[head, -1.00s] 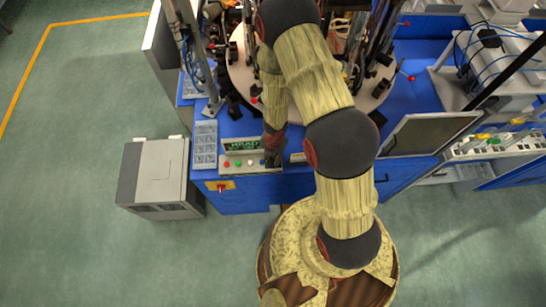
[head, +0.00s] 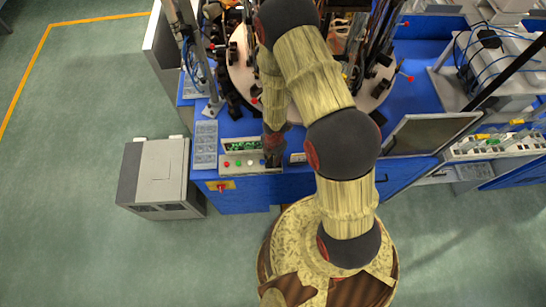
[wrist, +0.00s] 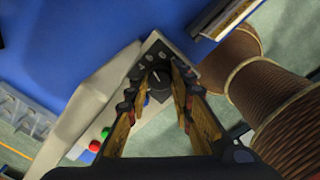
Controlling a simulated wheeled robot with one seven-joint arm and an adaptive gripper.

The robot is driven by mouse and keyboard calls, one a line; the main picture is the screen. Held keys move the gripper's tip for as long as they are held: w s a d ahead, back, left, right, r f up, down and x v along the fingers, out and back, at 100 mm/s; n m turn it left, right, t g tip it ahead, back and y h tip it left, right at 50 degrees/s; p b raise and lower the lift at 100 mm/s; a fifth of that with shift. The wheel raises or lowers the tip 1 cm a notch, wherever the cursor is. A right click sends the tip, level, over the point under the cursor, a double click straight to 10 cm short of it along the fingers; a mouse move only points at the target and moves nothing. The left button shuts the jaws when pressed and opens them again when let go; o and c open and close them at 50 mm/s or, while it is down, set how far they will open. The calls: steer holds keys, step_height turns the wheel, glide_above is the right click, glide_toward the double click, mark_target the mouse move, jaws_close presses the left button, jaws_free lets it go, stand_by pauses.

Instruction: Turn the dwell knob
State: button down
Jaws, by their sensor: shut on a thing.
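The dwell knob (wrist: 159,82) is a dark round knob with a pale pointer line, on the light control panel, seen in the wrist view between my fingers. My gripper (wrist: 160,88) has its two fingers on either side of the knob and is shut on it. In the head view my gripper (head: 272,158) is at the right end of the control panel (head: 240,171) and hides the knob. The panel also carries a green-lit display (head: 240,145).
Red, green and white buttons (head: 238,163) sit left of my gripper on the panel. A red switch (head: 221,187) is on the blue cabinet front. A round turntable (head: 240,75) with dark fixtures stands behind. A grey box (head: 158,175) stands on the floor at left.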

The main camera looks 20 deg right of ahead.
steer(key=c, duration=1.5)
jaws_free()
steer(key=shift+c, duration=0.2)
